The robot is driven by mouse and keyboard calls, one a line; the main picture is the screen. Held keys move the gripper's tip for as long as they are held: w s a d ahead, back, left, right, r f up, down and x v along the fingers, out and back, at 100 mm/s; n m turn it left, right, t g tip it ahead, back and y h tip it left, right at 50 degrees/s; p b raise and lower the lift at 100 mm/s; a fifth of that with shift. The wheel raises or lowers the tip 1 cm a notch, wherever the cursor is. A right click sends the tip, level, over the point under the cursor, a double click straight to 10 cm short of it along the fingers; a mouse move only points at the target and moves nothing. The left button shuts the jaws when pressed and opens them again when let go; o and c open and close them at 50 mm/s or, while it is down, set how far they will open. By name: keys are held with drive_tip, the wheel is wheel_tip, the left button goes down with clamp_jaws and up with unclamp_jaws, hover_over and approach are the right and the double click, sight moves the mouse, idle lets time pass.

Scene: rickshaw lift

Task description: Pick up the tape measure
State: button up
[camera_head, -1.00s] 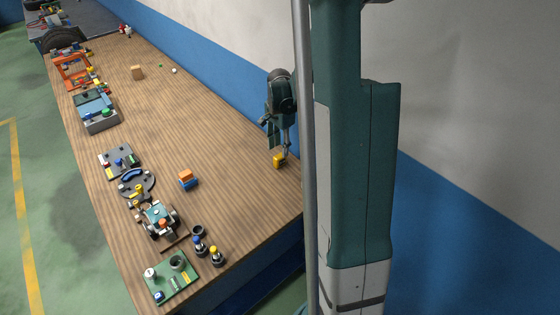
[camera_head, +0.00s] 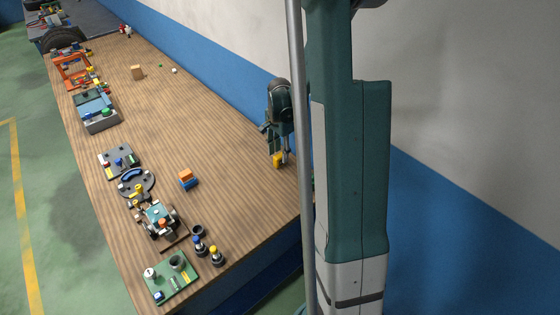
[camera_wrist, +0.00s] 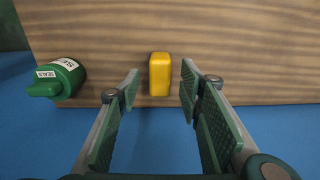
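A small yellow, rounded block-like thing, which looks like the tape measure (camera_head: 278,160), stands on the wooden table near its wall-side edge. In the wrist view the yellow thing (camera_wrist: 160,75) sits centred ahead of the gap between my fingertips. My gripper (camera_wrist: 160,92) is open, with clear space on both sides of the yellow thing. In the head view my gripper (camera_head: 279,152) is right at the yellow thing and covers part of it. I cannot tell whether the fingertips are around it or just short of it.
A green knob-like thing labelled SEALS (camera_wrist: 58,78) is left of my gripper in the wrist view, by the table edge. An orange and blue block (camera_head: 188,180) stands on the table. The middle of the table (camera_head: 180,125) is mostly clear.

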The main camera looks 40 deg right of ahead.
sight(280, 155)
drive_tip(key=shift+f, duration=2.15)
drive_tip(key=shift+c, duration=0.4)
drive_tip(key=c, duration=1)
